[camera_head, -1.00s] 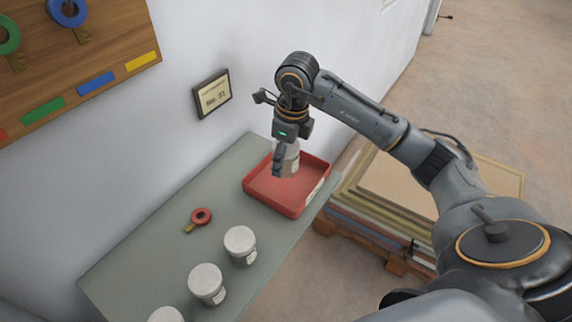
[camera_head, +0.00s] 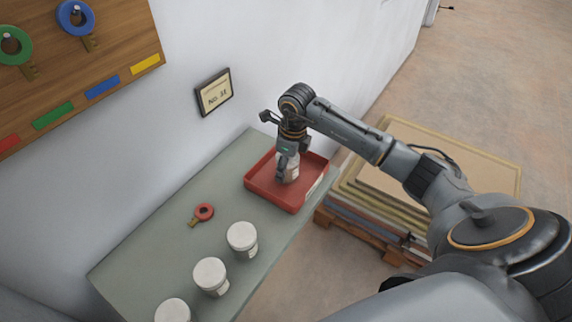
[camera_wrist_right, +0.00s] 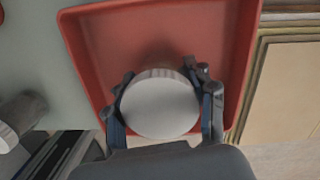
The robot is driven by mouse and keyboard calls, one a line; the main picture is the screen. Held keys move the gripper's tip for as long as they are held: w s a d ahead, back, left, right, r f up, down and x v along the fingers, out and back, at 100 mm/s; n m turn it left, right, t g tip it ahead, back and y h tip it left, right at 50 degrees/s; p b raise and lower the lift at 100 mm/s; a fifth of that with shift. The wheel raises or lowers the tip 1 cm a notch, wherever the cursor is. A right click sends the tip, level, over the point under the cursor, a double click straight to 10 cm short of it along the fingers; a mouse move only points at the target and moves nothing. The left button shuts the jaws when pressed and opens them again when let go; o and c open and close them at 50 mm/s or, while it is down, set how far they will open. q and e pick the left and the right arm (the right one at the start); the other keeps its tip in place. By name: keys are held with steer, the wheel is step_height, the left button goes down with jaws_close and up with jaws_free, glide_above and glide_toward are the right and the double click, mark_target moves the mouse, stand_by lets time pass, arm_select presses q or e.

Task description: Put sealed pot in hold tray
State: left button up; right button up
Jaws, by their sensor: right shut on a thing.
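A white-lidded pot (camera_head: 292,170) is in my right gripper (camera_head: 287,168), low within the red tray (camera_head: 268,194) at the far end of the shelf. In the right wrist view the pot's round pale lid (camera_wrist_right: 160,106) sits between both fingers of the right gripper (camera_wrist_right: 165,110), with the red tray (camera_wrist_right: 95,45) around and beneath it. I cannot tell whether the pot's base touches the tray floor. My left gripper is not in view.
Several white-lidded pots, one here (camera_head: 242,238), stand along the near part of the grey-green shelf (camera_head: 150,245). A red key (camera_head: 203,212) lies near them. A pallet stack (camera_head: 400,190) stands right of the shelf. A wall sign (camera_head: 214,92) hangs above.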

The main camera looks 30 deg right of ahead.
steer(key=o, duration=1.2)
steer(key=shift+f, duration=0.1)
steer(key=shift+r, duration=0.3)
steer(key=r+b, duration=0.1)
steer(key=r, duration=0.2)
steer(key=r+b, duration=0.1)
steer(key=r, duration=0.3)
steer(key=s+r+b, duration=0.1)
steer(key=r, duration=0.2)
steer(key=shift+d+r, duration=0.25)
steer(key=shift+d, duration=0.1)
steer(key=shift+s+r, duration=0.1)
steer(key=shift+r, duration=0.5)
